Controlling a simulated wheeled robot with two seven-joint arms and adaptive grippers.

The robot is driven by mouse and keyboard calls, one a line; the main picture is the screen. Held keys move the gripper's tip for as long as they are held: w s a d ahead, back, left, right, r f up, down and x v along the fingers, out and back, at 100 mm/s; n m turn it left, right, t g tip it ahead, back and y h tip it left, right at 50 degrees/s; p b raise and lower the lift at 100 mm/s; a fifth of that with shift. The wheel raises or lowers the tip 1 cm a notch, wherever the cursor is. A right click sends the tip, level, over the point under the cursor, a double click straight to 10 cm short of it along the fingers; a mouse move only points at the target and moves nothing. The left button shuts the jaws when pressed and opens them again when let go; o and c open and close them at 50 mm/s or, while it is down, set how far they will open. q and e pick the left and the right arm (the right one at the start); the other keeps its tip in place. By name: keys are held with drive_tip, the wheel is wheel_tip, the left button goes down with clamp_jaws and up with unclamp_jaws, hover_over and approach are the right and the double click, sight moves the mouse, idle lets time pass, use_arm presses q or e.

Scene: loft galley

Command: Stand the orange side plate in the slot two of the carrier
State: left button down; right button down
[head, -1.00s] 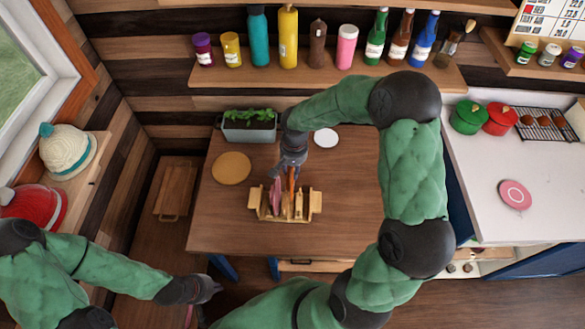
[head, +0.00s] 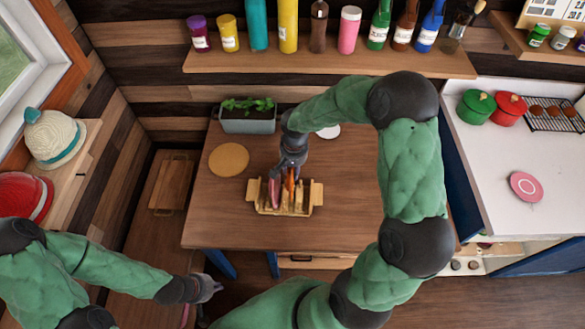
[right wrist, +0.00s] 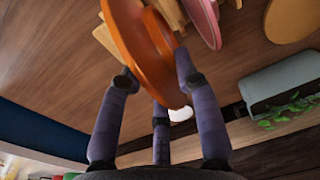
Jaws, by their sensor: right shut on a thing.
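The wooden carrier (head: 306,212) stands on the brown table, with upright dividers. A pink plate (head: 274,193) stands on edge in its left part; it also shows in the right wrist view (right wrist: 206,22). My right gripper (head: 289,168) is above the carrier, shut on the orange side plate (head: 291,181). The orange plate is on edge, just right of the pink one, at the carrier's dividers. I cannot tell whether its lower edge is inside a slot. In the right wrist view the gripper's fingers (right wrist: 155,85) are around the orange plate (right wrist: 135,35). My left gripper (head: 210,288) hangs low, left of the table; its jaws are unclear.
A round tan board (head: 229,159) lies left of the carrier. A planter (head: 248,121) and a white dish (head: 328,132) are at the table's back. A pink plate (head: 526,186) lies on the white counter. The table right of the carrier is clear.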

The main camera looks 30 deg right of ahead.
drive_tip(key=shift+f+b, duration=2.8)
drive_tip(key=shift+f, duration=0.45)
drive_tip(key=c, duration=0.8)
unclamp_jaws()
drive_tip(key=r, duration=1.2)
drive_tip(key=shift+s+d, duration=0.1)
drive_tip(key=shift+s, duration=0.15)
